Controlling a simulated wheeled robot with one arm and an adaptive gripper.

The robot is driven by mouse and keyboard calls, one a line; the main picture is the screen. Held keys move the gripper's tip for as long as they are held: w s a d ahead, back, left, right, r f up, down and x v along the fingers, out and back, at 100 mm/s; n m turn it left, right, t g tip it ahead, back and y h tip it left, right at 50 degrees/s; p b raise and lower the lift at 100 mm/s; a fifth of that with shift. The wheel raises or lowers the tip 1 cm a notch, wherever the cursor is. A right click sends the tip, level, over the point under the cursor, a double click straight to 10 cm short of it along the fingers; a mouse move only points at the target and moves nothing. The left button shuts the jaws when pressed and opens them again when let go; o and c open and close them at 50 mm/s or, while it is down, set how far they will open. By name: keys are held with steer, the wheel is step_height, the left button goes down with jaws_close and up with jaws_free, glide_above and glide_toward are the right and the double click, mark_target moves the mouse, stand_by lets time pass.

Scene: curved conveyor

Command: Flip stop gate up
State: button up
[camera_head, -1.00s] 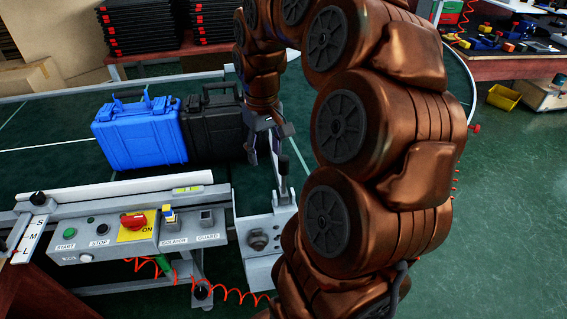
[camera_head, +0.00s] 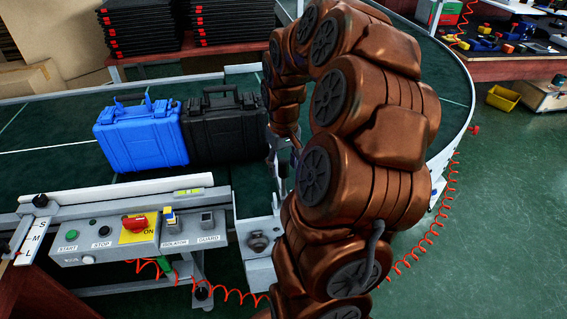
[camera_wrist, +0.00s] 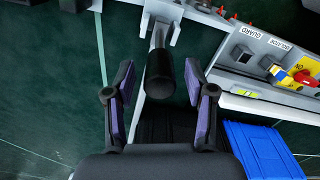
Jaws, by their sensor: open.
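The stop gate's lever has a thick black grip (camera_wrist: 160,77) on a grey bracket (camera_wrist: 160,12) at the belt's edge in the wrist view. My gripper (camera_wrist: 158,67) is open, its two purple-padded fingers on either side of the grip, with gaps showing on both sides. In the head view my arm largely hides the gripper and the lever. The grey end housing (camera_head: 259,243) below the lever shows at the end of the control rail. I cannot tell the gate plate itself apart.
A blue case (camera_head: 142,137) and a black case (camera_head: 225,128) stand side by side on the green conveyor (camera_head: 60,158). A control panel (camera_head: 105,242) with a red switch (camera_head: 137,222) sits on the near side. Open green floor (camera_head: 490,220) lies at the right.

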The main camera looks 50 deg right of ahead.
steer(key=shift+f, duration=0.3)
steer(key=shift+c, duration=0.2)
jaws_close()
stand_by(0.3)
